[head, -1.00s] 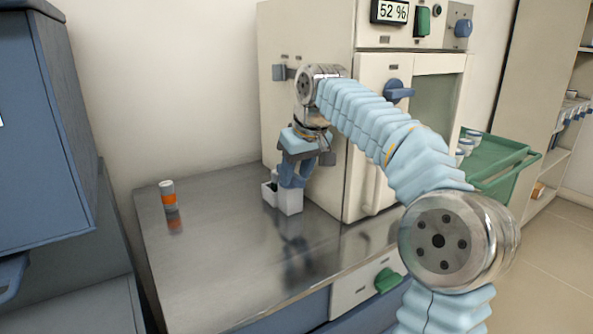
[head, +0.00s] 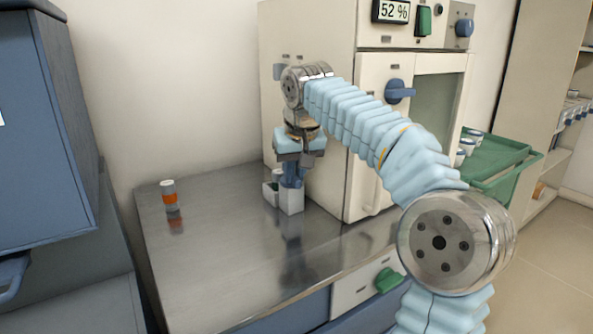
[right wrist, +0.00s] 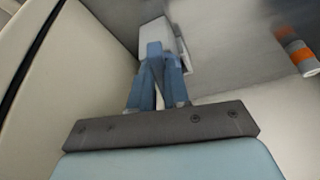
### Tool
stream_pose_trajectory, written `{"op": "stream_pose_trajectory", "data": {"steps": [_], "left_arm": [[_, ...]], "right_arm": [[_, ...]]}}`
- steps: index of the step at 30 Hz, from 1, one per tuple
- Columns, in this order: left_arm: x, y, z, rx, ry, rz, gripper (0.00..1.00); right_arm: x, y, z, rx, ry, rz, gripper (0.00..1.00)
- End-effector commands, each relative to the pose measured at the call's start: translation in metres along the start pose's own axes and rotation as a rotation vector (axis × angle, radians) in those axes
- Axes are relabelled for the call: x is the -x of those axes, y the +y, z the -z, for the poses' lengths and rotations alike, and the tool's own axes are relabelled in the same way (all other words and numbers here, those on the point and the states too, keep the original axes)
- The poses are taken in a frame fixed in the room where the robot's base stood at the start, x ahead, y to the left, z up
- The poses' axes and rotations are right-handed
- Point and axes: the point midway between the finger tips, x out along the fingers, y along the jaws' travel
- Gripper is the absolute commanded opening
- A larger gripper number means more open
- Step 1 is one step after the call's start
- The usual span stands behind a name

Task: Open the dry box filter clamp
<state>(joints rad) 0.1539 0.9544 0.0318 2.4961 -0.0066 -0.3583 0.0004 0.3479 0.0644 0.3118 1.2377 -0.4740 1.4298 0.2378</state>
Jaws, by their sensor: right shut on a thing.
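A small white block (head: 291,203) stands at the foot of that side. My right gripper (head: 290,183) points down at the block's top. In the right wrist view its blue fingers (right wrist: 157,68) close on a small blue piece (right wrist: 154,48) at the white block. I cannot tell for sure whether this piece is the filter clamp; the fingers hide most of it. My left gripper is out of view.
A vial with an orange band (head: 168,193) stands on the bare steel bench (head: 215,235) at the left. A blue cabinet (head: 45,130) stands further left. A green tray (head: 500,165) with white cups is at the right. The bench's middle is clear.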

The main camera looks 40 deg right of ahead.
Motion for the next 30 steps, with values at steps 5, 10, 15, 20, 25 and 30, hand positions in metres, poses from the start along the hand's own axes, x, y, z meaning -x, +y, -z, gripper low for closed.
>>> {"op": "stream_pose_trajectory", "data": {"steps": [5,10,15,20,25,30], "left_arm": [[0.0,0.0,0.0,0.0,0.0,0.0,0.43],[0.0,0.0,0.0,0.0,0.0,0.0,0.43],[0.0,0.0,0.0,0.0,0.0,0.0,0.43],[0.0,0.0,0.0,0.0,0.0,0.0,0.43],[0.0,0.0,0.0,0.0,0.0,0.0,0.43],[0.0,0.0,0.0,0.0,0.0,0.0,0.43]], "right_arm": [[0.001,-0.006,0.001,-0.147,0.002,-0.061,0.0],[0.0,-0.01,0.002,-0.296,0.002,-0.123,0.0],[-0.001,-0.014,0.004,-0.447,0.002,-0.185,0.0],[-0.002,-0.018,0.006,-0.588,0.003,-0.244,0.0],[-0.003,-0.021,0.009,-0.738,0.003,-0.306,0.0],[-0.004,-0.023,0.011,-0.883,0.002,-0.366,0.0]]}}
